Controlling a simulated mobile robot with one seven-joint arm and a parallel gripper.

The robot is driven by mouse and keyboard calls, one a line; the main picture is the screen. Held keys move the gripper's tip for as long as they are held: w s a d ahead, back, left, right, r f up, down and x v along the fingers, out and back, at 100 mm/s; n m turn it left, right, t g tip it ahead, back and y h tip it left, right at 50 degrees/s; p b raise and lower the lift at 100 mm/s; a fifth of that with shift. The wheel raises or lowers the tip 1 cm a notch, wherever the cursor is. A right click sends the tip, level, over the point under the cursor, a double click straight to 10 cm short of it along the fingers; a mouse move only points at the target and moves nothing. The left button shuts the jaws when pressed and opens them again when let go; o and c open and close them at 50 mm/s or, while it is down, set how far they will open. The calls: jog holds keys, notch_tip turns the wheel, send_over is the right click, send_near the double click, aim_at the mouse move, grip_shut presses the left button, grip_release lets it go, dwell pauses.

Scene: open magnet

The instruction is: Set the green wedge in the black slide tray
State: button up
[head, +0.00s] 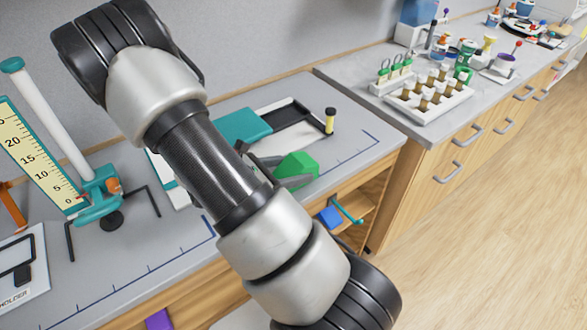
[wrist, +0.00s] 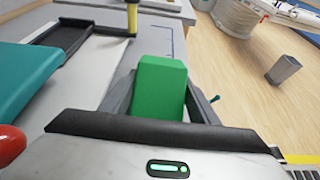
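The green wedge (head: 297,167) is between the fingers of my gripper (wrist: 160,95), above the grey bench near its front edge. In the wrist view the wedge (wrist: 159,80) fills the gap, with a dark finger against each side. The black slide tray (head: 290,113) lies on the bench behind the wedge, at the right of a teal block. It also shows in the wrist view (wrist: 62,34) at the upper left, apart from the wedge. The part of it I see is empty. My arm hides part of the bench in the head view.
The teal block (wrist: 25,75) lies beside the tray. A yellow vial with a black cap (head: 330,122) stands at the tray's right end. A teal ruler stand (head: 97,195) is at the left. A vial rack (head: 428,100) stands on the far counter. A blue block (head: 328,217) is below the bench top.

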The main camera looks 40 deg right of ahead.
jog(key=o, duration=0.3)
jog(key=shift+r, duration=0.2)
jog(key=v, duration=1.1)
jog(key=shift+a+r+p, duration=0.1)
jog(key=shift+a+p, duration=0.2)
jog(key=shift+a, duration=0.1)
jog(key=s+a+r+m+t+y, duration=0.2)
jog(key=s+a+r+m+y, duration=0.1)
jog(key=r+m, duration=0.3)
jog(key=s+a+r+m+t+y, duration=0.1)
jog(key=s+a+r+m+y, duration=0.2)
jog(key=s+r+m+y, duration=0.2)
jog(key=s+a+r+m+t+y, duration=0.2)
jog(key=s+a+r+m+y, duration=0.2)
jog(key=r+m, duration=0.3)
notch_tip(320, 180, up, 3)
jog(key=shift+t+y, duration=0.3)
jog(key=shift+y, duration=0.4)
jog(key=shift+a, duration=0.1)
